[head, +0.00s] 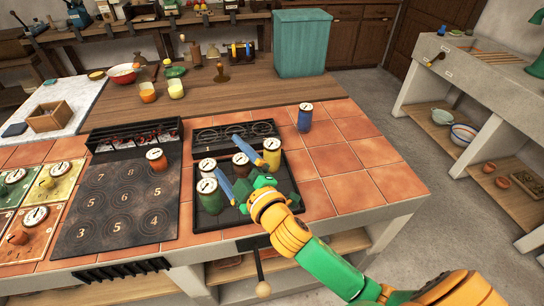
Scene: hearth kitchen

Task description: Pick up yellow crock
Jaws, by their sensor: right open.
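A yellow crock (273,160) with a white dial-marked lid stands upright at the right side of the black tray (228,228) on the tiled counter. My right gripper (228,154) is open over the tray, its two blue fingers pointing up and left in the picture. The yellow crock stands just right of its upper finger, outside the jaws; I cannot tell whether they touch. A red-brown crock (241,170) shows between the fingers, partly hidden; I see nothing clearly gripped. My left gripper is not in view.
A green crock (209,201) and another white-lidded crock (207,165) stand at the tray's left. A blue crock (305,124) stands behind right on the tiles. The right-hand tiles (355,157) are clear.

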